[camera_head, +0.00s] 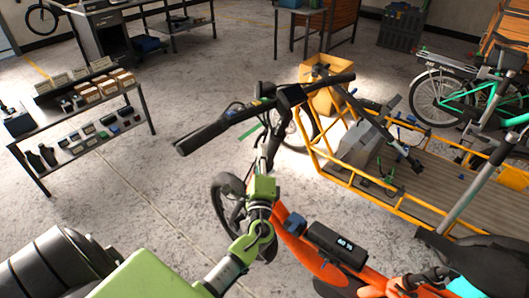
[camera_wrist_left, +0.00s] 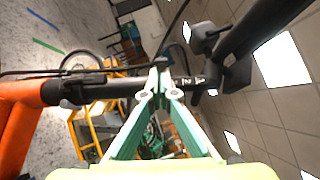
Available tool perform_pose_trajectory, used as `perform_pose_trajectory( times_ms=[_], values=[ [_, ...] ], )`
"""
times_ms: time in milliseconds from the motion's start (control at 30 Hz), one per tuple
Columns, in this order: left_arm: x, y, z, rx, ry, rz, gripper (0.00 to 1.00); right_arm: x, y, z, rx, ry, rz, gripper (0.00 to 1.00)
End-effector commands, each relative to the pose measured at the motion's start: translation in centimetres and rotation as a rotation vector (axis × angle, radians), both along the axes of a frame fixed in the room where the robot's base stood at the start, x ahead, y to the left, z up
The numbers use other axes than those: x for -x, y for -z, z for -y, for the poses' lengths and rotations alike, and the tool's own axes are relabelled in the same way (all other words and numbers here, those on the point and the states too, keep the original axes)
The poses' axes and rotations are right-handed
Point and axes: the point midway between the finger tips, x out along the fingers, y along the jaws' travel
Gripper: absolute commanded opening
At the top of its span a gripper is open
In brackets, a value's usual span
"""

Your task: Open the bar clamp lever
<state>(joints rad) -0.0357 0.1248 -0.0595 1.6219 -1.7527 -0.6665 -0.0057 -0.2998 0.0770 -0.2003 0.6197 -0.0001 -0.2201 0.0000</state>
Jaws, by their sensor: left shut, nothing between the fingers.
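An orange cargo bike (camera_head: 292,240) stands in front of me, with its black handlebar (camera_head: 222,122) and dark stem near the centre of the head view. My left gripper (camera_head: 264,168) reaches up to the stem, below the handlebar. In the left wrist view my left gripper (camera_wrist_left: 159,68) has its fingertips together, close to the dark stem tube (camera_wrist_left: 110,90) with white markings. Nothing shows between the fingers. I cannot tell whether the tips touch the stem. The clamp lever cannot be made out clearly. My right gripper is not in view.
A yellow-framed cargo bed (camera_head: 345,182) with grey parts lies to the right of the handlebar. A shelf table (camera_head: 150,115) with boxes stands at the left. Another bike (camera_head: 440,105) stands at the right. Grey floor lies clear at the left.

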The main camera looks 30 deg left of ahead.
Motion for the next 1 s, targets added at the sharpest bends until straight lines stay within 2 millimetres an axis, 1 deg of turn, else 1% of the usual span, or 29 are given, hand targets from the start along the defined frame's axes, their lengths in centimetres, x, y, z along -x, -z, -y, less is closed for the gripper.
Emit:
perform_pose_trajectory(
  times_ms=[233, 667, 867, 1000],
  values=[
    [0.1, 0.0, -0.1, 0.0, 0.009, -0.003, 0.0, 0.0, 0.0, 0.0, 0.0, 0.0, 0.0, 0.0],
    [0.4, -0.3, -0.7, -0.004, 0.094, -0.03, 0.0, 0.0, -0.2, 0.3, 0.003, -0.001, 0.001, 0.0],
    [0.7, -0.5, -1.5, -0.01, 0.191, -0.062, 0.0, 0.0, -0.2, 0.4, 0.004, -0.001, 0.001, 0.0],
    [0.9, -0.7, -2.4, -0.016, 0.302, -0.098, 0.0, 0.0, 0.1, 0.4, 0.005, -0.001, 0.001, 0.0]
  ],
)
